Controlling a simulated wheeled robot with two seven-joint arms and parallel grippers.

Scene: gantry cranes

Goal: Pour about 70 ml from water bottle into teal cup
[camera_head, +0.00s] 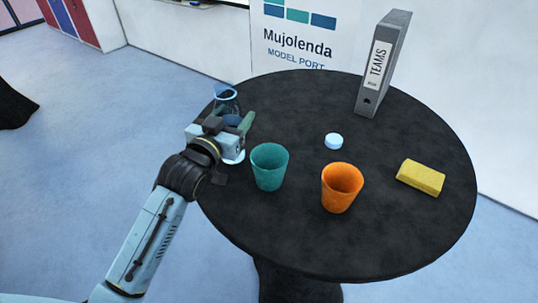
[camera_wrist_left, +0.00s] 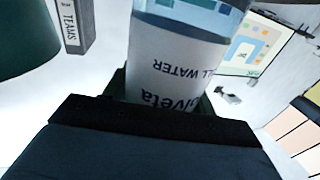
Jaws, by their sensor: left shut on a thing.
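The water bottle (camera_head: 227,104) is clear and bluish with an open top, at the left edge of the round table. My left gripper (camera_head: 243,127) is shut on it and hides much of its body in the head view. In the left wrist view the bottle (camera_wrist_left: 175,60) shows a white label with upside-down lettering between the fingers. The teal cup (camera_head: 269,168) stands upright on the table, just right of and nearer than my gripper, apart from the bottle. A dark green shape, probably this cup (camera_wrist_left: 22,38), fills the wrist view's upper left corner. My right gripper is out of view.
An orange cup (camera_head: 341,189) stands right of the teal cup. A pale blue cap (camera_head: 334,141) lies behind them. A yellow block (camera_head: 421,178) lies at the right, and a grey TEAMS binder (camera_head: 385,62) stands at the back. The black table (camera_head: 410,235) is clear in front.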

